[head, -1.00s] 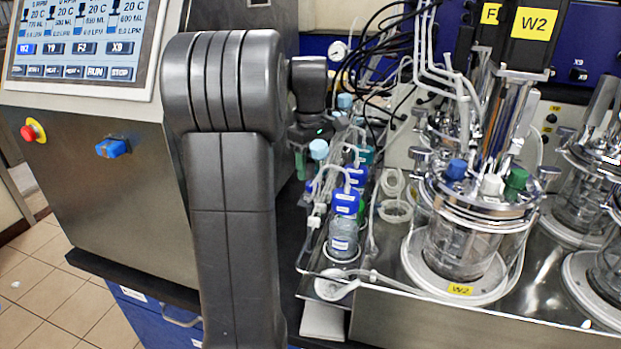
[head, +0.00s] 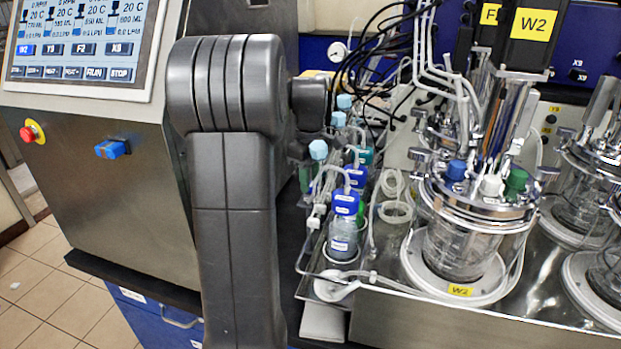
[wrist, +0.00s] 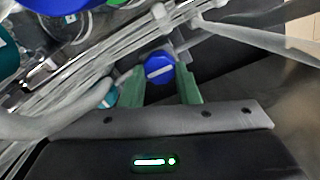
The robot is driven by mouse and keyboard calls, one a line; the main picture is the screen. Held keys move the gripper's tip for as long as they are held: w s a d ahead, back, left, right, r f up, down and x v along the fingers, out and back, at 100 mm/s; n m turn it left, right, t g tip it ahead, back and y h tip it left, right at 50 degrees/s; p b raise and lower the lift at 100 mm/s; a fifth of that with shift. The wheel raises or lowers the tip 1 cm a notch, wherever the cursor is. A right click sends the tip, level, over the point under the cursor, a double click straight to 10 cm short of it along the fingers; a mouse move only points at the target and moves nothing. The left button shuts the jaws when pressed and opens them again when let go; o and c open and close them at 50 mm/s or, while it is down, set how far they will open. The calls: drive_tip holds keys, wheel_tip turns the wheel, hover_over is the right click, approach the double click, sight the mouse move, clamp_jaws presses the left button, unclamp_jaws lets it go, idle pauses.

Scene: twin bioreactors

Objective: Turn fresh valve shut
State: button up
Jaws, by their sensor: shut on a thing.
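In the wrist view, my gripper (wrist: 160,88) has its two green fingers on either side of a round blue valve knob (wrist: 159,65). It is shut on the knob. A white bar mark crosses the knob's face, nearly level in that view and tilted slightly up to the right. The knob sits beside a clear tube line. In the head view, my own arm hides the knob and most of the gripper. I cannot read any label telling which valve it is.
Blue-capped bottles (head: 345,203) stand in a rack close to the right of my arm. A glass reactor vessel (head: 466,235) labelled W2 stands further right. The steel control cabinet (head: 110,190) with its screen (head: 82,40) is at the left. Tubing (wrist: 100,95) runs close to the fingers.

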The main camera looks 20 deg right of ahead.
drive_tip(key=m+p, duration=0.2)
drive_tip(key=m, duration=0.1)
drive_tip(key=shift+r+m, duration=0.15)
drive_tip(key=shift+m, duration=0.15)
drive_tip(key=m+p, duration=0.2)
drive_tip(key=m, duration=0.3)
drive_tip(key=shift+d+p, duration=0.15)
drive_tip(key=shift+p, duration=0.25)
drive_tip(key=m+p, duration=0.1)
drive_tip(key=m, duration=0.4)
drive_tip(key=shift+d, duration=0.1)
drive_tip(key=shift+m+p, duration=0.55)
drive_tip(key=shift+m, duration=1.55)
drive_tip(key=o, duration=1)
drive_tip(key=shift+c, duration=0.2)
